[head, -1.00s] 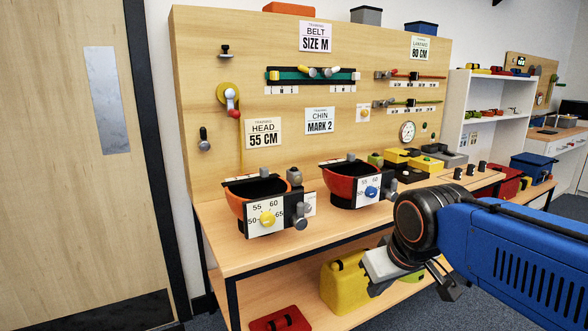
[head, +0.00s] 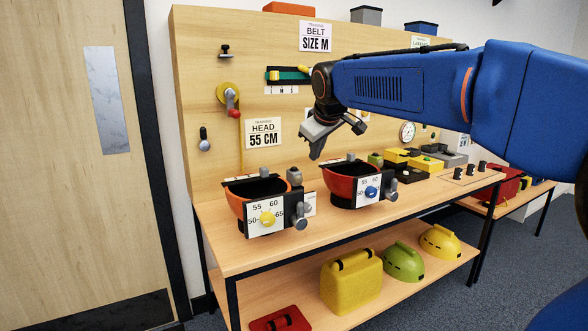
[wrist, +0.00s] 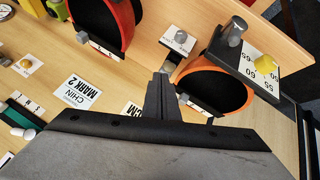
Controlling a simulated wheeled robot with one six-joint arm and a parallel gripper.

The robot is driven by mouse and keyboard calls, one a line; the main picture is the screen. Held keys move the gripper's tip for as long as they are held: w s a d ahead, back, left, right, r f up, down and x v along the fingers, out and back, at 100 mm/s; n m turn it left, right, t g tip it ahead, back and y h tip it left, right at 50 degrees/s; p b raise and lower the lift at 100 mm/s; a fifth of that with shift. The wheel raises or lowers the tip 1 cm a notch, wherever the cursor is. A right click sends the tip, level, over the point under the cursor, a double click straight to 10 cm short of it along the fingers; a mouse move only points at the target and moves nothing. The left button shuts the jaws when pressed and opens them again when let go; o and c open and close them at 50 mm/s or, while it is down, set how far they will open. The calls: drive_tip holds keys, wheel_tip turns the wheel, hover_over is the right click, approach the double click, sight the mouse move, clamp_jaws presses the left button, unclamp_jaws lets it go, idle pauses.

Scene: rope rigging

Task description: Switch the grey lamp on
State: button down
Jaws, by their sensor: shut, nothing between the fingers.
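I cannot tell for sure which grey thing is the lamp. A grey rounded block (head: 294,177) stands between the orange-rimmed and red bowl-like pieces; in the wrist view a grey knob (wrist: 180,37) with a white plate is probably the same thing. A grey cylinder (head: 301,215) sits at the right of the orange piece's dial panel; it also shows in the wrist view (wrist: 235,29). My gripper (head: 316,152) is shut and empty, pointing down above and beyond the grey block. In the wrist view its fingertips (wrist: 160,77) are below and left of the grey knob.
The orange-rimmed bowl (head: 240,205) and red bowl (head: 338,182) stand on the wooden bench (head: 265,255). The upright board (head: 290,50) behind carries signs, a belt and a hanging lever (head: 232,98). Bench front is mostly clear.

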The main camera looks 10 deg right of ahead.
wheel_tip(320, 180, up, 4)
drive_tip(key=r+n+t, duration=0.1)
drive_tip(key=n, duration=0.1)
hover_over(295, 171)
drive_tip(key=shift+f, duration=0.25)
drive_tip(key=shift+s, duration=0.1)
drive_tip(key=shift+f, duration=4.4)
drive_tip(key=shift+f, duration=0.2)
drive_tip(key=shift+f, duration=0.2)
drive_tip(key=shift+f, duration=0.5)
drive_tip(key=shift+r, duration=0.95)
